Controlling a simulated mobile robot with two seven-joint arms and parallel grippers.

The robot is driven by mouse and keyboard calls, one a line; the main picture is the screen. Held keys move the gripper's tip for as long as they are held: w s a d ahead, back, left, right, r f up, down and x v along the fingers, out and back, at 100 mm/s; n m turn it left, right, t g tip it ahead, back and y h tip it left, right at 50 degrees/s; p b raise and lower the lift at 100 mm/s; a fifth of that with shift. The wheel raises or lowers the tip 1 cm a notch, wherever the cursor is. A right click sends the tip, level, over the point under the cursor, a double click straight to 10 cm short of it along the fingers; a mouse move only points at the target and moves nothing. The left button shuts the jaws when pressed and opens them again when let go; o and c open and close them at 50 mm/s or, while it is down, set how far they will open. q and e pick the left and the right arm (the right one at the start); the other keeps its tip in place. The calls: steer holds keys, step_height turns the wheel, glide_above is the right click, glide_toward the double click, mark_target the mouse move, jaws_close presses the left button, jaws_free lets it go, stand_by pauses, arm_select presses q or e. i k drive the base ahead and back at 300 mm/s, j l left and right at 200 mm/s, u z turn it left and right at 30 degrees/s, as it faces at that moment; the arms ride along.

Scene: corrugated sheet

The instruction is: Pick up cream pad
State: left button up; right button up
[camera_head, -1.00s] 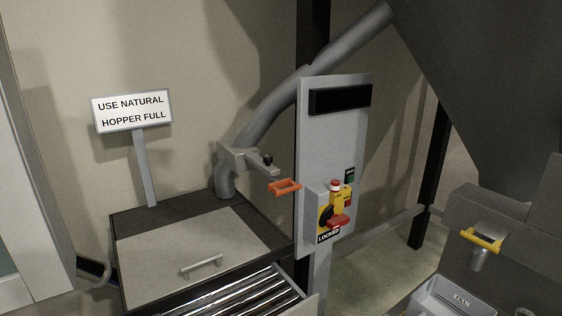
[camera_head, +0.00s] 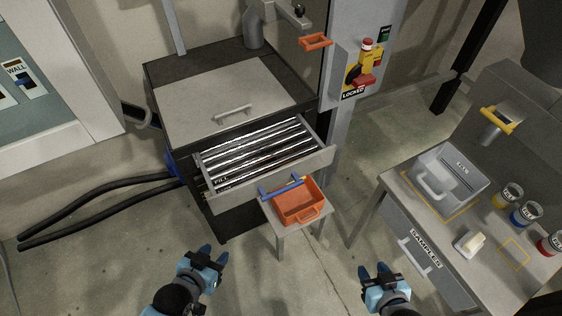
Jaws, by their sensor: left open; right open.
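A small cream pad (camera_head: 475,240) sits on the grey sample table at the lower right, on what looks like a small white holder. My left gripper (camera_head: 213,256) is open and empty above the floor, in front of the dark cabinet and far left of the pad. My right gripper (camera_head: 374,270) is open and empty above the floor, left of the sample table and apart from the pad. Nothing hides the pad.
An orange tray (camera_head: 297,207) stands on a small stool below an open drawer (camera_head: 312,170). Black hoses (camera_head: 95,207) lie on the left floor.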

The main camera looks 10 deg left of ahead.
mark_target(472, 244)
steer(key=l+z, duration=0.1)
steer(key=z, duration=1.5)
